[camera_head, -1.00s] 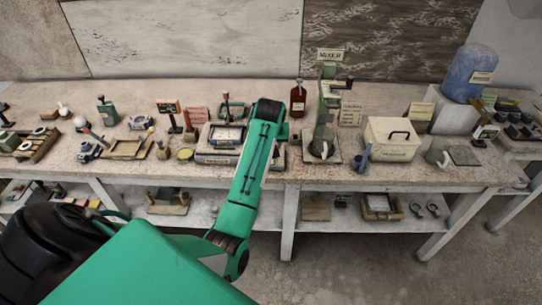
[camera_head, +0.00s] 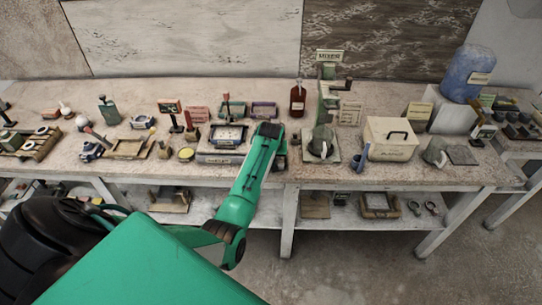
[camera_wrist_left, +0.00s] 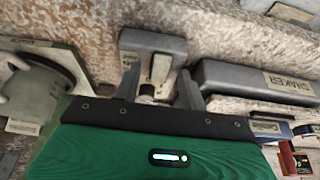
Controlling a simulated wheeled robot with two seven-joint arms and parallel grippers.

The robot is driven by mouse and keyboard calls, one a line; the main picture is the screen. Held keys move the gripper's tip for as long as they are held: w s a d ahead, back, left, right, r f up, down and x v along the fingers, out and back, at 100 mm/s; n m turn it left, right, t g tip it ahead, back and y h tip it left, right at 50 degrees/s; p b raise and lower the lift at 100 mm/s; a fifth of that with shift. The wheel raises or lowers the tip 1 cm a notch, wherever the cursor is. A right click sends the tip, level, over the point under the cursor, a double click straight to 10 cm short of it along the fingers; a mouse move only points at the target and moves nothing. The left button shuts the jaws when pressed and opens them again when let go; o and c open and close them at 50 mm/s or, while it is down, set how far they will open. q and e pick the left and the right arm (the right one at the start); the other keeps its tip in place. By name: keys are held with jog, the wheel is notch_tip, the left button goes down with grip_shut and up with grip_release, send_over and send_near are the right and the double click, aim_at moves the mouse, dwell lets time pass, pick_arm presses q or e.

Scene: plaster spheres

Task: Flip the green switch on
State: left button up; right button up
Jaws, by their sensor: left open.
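My left arm reaches in over the bench in the head view, and its wrist hides the left gripper there. In the left wrist view the left gripper (camera_wrist_left: 158,78) is open, its two fingers apart around the near side of a small grey box (camera_wrist_left: 151,41). A pale label or plate (camera_wrist_left: 161,68) and a small dark round part (camera_wrist_left: 147,89) show between the fingers. I cannot tell whether the fingers touch the box. No clearly green switch shows; the gripper's green body may hide part of it. My right gripper is not in view.
The shaker (camera_wrist_left: 255,82) lies on one side of the box, and it also shows in the head view (camera_head: 219,158). The mixer (camera_head: 327,98) with its grey cup (camera_head: 323,142) stands on the other side. A cream lidded box (camera_head: 391,143) is farther right.

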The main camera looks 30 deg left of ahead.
pick_arm(q)
jog(key=shift+c, duration=0.4)
grip_shut()
jog(key=shift+r, duration=0.2)
jog(key=shift+w+a+g+h+p, duration=0.2)
jog(key=shift+g+h+p, duration=0.2)
jog(key=shift+g+p, duration=0.25)
jog(key=shift+w+g+h, duration=0.15)
jog(key=shift+g+h, duration=0.15)
jog(key=shift+g, duration=0.15)
jog(key=shift+w+a+f+g+h+b, duration=0.15)
jog(key=shift+g+h+b, duration=0.35)
jog(key=shift+g, duration=0.3)
jog(key=shift+o, duration=0.4)
grip_release()
